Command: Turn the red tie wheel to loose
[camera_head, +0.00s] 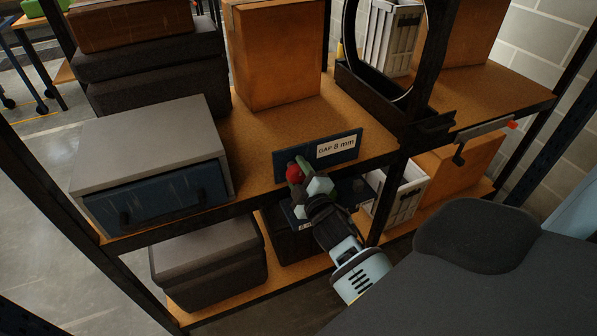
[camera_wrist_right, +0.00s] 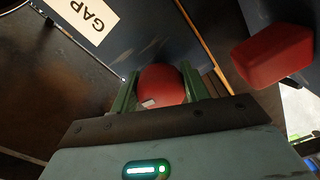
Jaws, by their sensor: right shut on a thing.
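The red tie wheel (camera_head: 294,172) shows as a small rounded red knob in front of a dark blue panel (camera_head: 350,153) on the shelf's front edge. My right gripper (camera_head: 299,170) reaches up to it from below. In the right wrist view its green fingers (camera_wrist_right: 157,88) stand on both sides of the red wheel (camera_wrist_right: 162,84), shut on it. A pale mark shows low on the wheel. The wheel's mount is mostly hidden behind the gripper. The panel carries a white label (camera_head: 336,146) reading "GAP 8 mm". My left gripper is not in view.
In the right wrist view a separate red block (camera_wrist_right: 273,55) is close to the right of the fingers. A grey box with a blue drawer (camera_head: 150,165) stands left on the shelf. A black frame (camera_head: 395,105) stands right of the panel.

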